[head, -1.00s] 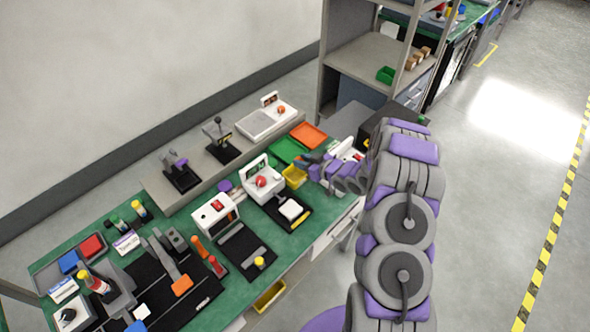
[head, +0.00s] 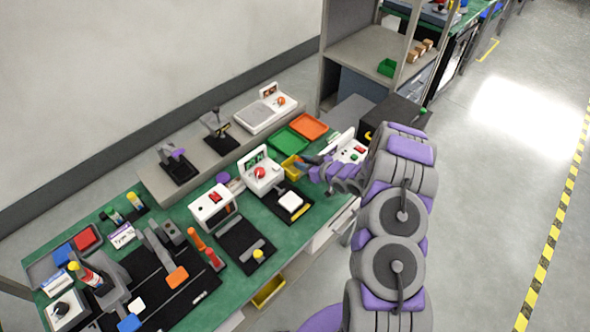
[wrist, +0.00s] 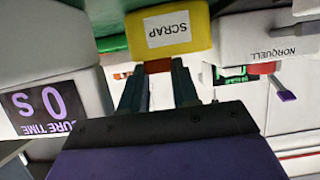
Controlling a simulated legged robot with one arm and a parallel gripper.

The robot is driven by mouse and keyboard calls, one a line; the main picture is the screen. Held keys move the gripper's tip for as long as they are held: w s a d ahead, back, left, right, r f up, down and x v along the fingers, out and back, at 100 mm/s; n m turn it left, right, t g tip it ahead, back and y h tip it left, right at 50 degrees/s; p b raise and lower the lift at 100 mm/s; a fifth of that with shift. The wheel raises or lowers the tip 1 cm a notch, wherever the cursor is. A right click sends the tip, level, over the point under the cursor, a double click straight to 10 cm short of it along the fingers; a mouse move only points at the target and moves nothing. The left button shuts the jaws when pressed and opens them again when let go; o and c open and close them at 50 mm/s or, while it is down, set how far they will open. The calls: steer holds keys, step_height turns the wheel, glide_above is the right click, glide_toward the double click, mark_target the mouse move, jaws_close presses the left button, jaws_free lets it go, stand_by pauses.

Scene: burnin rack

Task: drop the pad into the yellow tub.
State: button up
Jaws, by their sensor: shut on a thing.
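The yellow tub (head: 290,170) stands on the green bench beside the green tray, partly behind my gripper (head: 306,165) in the head view. In the wrist view the tub (wrist: 170,29) shows at the top with a white SCRAP label. My gripper's dark fingers (wrist: 158,78) point toward it. They are shut on a small orange-brown piece (wrist: 158,66), which I take to be the pad; it shows just at the tub's edge. I cannot tell whether it touches the tub. The tub's inside is hidden.
A green tray (head: 291,141) and an orange tray (head: 309,126) lie behind the tub. A white device with a red knob (head: 261,172) is at its left, and a white box with buttons (head: 350,152) at its right. Another yellow bin (head: 268,291) sits below the bench edge.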

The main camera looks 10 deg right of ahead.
steer(key=o, duration=1.1)
steer(key=shift+r, duration=0.1)
steer(key=p+v, duration=0.2)
steer(key=v, duration=1.5)
steer(key=shift+s+d, duration=0.1)
